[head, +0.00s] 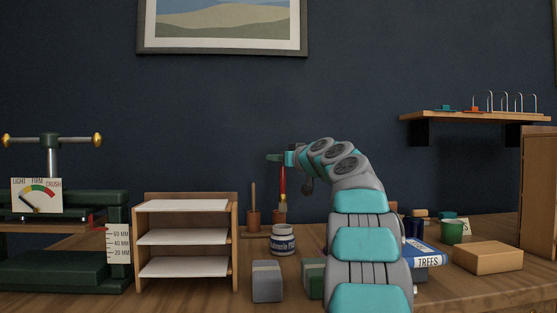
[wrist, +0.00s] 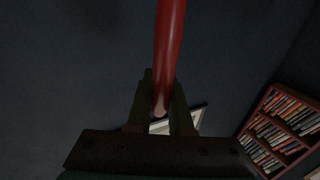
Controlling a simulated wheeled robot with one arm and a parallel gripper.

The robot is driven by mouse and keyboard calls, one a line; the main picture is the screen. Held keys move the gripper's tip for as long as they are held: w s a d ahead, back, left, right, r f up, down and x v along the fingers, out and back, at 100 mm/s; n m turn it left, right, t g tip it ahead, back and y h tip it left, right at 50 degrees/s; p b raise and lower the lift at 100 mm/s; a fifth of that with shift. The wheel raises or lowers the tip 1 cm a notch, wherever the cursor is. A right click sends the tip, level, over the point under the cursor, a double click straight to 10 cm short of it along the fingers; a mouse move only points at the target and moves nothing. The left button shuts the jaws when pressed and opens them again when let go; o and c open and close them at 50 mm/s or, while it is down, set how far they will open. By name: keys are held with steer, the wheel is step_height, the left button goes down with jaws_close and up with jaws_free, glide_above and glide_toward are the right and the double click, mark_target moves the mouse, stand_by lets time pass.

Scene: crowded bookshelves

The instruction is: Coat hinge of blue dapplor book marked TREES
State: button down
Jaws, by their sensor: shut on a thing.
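My gripper (head: 280,158) is shut on a red-handled brush (head: 283,180). The brush hangs upright with its pale bristles down, above or just behind a labelled white-and-dark-blue jar (head: 284,241); I cannot tell its exact depth. In the wrist view the red handle (wrist: 169,45) runs between the two dark fingers (wrist: 160,100). The blue book marked TREES (head: 424,257) lies at the right of the bench, its white spine label facing me. My arm hides part of it, and I cannot make out its hinge.
A wooden holder (head: 253,219) with an upright tool stands behind the jar. Grey (head: 267,281) and green (head: 314,277) blocks sit in front. A press (head: 62,270) and shelved rack (head: 185,239) are left. A green mug (head: 452,231) and tan block (head: 487,257) are right.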

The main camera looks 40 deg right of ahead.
step_height(320, 180, down, 6)
steer(key=b, duration=0.4)
steer(key=shift+f+b, duration=0.6)
steer(key=shift+b, duration=0.1)
stand_by(1.4)
stand_by(0.5)
step_height(320, 180, up, 7)
steer(key=p, duration=0.5)
steer(key=shift+s, duration=0.1)
stand_by(0.9)
